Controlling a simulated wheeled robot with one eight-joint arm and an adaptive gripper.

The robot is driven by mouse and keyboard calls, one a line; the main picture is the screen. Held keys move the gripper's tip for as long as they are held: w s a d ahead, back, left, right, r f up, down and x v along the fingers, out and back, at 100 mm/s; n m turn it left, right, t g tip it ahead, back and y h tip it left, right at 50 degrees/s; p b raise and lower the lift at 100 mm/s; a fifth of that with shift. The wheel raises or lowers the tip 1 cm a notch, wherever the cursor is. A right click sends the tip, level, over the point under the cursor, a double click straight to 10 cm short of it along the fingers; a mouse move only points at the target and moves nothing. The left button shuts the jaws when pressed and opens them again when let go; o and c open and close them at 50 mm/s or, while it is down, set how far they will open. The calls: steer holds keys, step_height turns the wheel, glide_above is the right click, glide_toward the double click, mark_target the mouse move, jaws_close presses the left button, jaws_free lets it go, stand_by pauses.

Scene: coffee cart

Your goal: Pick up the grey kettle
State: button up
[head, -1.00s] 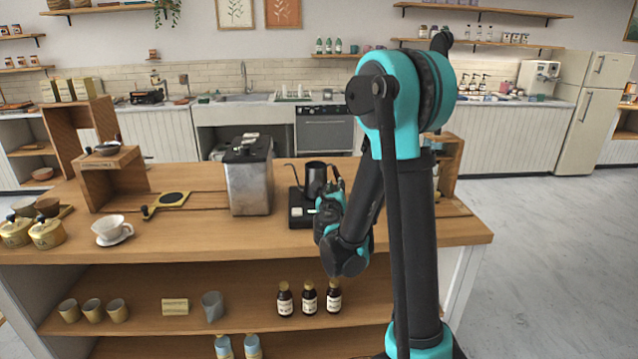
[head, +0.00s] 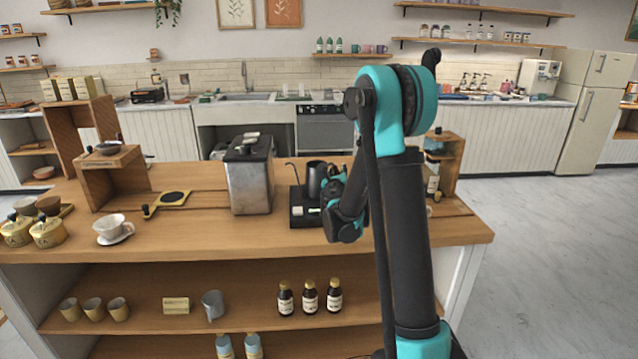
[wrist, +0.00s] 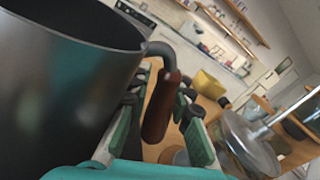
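The grey kettle (head: 315,179) is dark, with a thin spout pointing left. It stands upright on a flat black base (head: 303,214) on the wooden counter. My gripper (head: 332,187) is at the kettle's right side, partly hidden by my own arm in the head view. In the wrist view, the kettle's dark body (wrist: 65,80) fills the left, and its brown grip (wrist: 161,106) hangs between the two fingers of my gripper (wrist: 163,112). The fingers are apart on either side of the grip, with a gap visible on the left side.
A metal canister (head: 249,180) stands left of the kettle. A wooden shelf unit (head: 447,160) with items stands to the right. A white cup on a saucer (head: 113,229) is farther left. The counter front (head: 230,238) is clear.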

jaws_close()
steer(key=shift+r, duration=0.15)
stand_by(0.5)
